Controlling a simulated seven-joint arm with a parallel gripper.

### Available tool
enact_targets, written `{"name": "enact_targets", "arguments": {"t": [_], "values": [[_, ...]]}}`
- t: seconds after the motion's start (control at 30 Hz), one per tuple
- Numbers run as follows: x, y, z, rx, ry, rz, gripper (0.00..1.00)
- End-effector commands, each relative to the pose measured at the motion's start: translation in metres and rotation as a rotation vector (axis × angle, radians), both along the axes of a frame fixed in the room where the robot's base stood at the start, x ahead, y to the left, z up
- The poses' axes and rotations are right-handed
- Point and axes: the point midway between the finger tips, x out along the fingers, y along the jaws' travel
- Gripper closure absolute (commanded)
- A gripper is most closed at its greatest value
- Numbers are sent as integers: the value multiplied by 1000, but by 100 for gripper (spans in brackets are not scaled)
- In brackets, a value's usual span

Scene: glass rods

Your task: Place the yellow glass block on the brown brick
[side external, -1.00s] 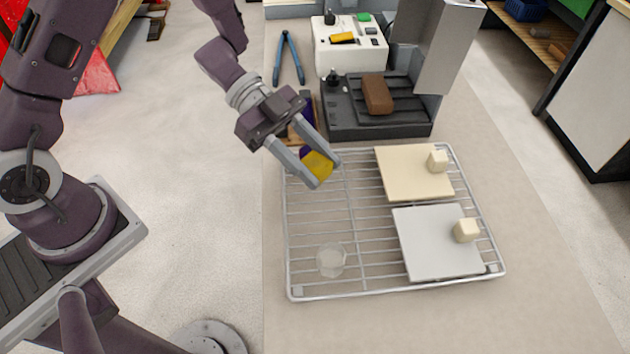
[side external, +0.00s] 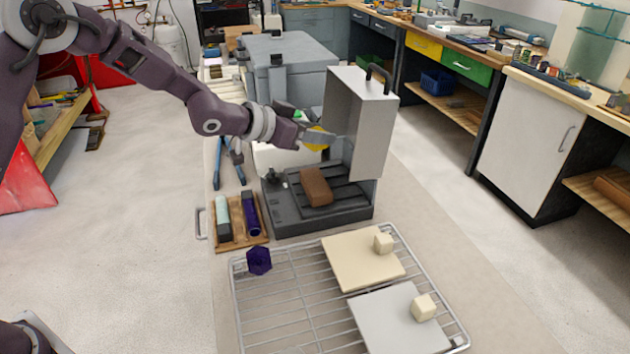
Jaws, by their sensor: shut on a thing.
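The yellow glass block (side external: 315,141) is held between the fingers of my gripper (side external: 319,138), which is shut on it. My gripper and the block show above the brown brick (side external: 316,187) in the picture, apart from it, beside the raised lid. My fingers hide part of the block. The brown brick lies tilted in the picture on the ribbed dark bed of an open grey device (side external: 290,222). Nothing is seen resting on the brick. How high the block is above the brick is hard to tell.
The device's raised silver lid (side external: 360,122) stands close on the right. In front are a wire rack (side external: 305,292) with a cream plate (side external: 355,270), a white plate (side external: 388,325) and a purple block (side external: 259,261). A wooden tray (side external: 235,243) with rods and blue pliers (side external: 224,165) lie left.

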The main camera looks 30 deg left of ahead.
Motion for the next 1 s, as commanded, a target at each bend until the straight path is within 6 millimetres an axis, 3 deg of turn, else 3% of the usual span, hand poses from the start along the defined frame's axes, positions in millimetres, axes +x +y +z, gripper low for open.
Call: {"name": "enact_targets", "arguments": {"t": [0.13, 0.3, 0.63, 0.97, 1.0], "values": [[7, 4, -4, 0, 3, 53, 100], [8, 5, -45, 2, 4, 58, 100], [8, 5, -95, 1, 2, 58, 100], [8, 5, -99, 0, -1, 57, 100], [8, 5, -99, 0, -1, 57, 56]]}}
